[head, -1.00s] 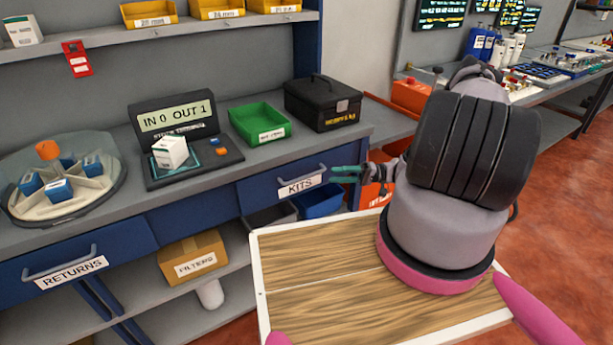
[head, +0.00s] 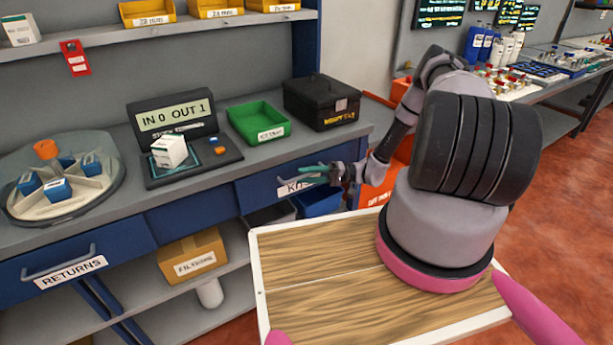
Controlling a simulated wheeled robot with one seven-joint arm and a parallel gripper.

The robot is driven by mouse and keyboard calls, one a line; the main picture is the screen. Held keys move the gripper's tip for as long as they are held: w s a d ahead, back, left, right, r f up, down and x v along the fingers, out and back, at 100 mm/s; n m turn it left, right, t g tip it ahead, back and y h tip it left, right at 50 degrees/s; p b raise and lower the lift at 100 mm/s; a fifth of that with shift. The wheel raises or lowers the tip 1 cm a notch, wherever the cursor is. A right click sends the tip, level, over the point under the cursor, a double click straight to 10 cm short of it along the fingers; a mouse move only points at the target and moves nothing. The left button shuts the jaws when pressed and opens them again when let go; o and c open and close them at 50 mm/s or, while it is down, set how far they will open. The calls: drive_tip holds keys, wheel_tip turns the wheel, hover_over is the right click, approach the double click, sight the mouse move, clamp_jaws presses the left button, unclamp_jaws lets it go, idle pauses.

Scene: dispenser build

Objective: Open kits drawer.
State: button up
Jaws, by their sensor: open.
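The kits drawer (head: 258,194) is a blue drawer front under the grey workbench, in the middle of the head view. It appears shut, flush with the bench. Its white KITS label (head: 287,187) is partly hidden by my gripper. My gripper (head: 306,174) has green fingers that point left in front of the drawer, at about the height of the handle. The gripper is open with nothing seen between the fingers. The drawer's handle is mostly hidden behind the fingers, and I cannot tell whether they touch it.
A wooden tray top (head: 320,300) lies in front of the bench. The returns drawer (head: 110,257) is at the left. A green bin (head: 258,122) and black case (head: 322,103) stand on the bench above. An orange box (head: 378,185) is right of the drawer.

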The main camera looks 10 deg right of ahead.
clamp_jaws()
idle(1.3)
